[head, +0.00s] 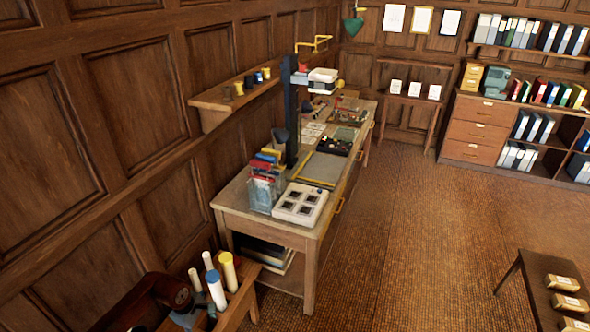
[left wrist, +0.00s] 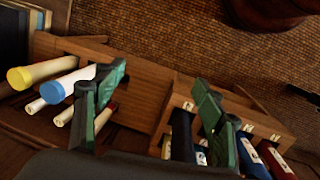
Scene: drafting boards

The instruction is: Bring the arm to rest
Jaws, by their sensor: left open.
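My left gripper (left wrist: 158,88) shows in the left wrist view with its two green fingers spread apart and nothing between them. It hangs over a wooden rack (left wrist: 145,88). On the left of that view are a yellow-capped tube (left wrist: 45,72), a blue-capped tube (left wrist: 65,87) and thinner pale rolls. On the right, a slotted wooden holder (left wrist: 185,98) has dark, blue and red items with white labels. The same yellow-capped tube (head: 228,270) and blue-capped tube (head: 215,290) stand at the lower left of the head view. I cannot make out either gripper in the head view.
A long workbench (head: 270,228) stands along the panelled wall, with a white tray (head: 300,204) and tools on it. A wall shelf (head: 215,104) juts out above. A low dark table (head: 540,290) with boxes stands at right. The middle floor (head: 430,240) is clear.

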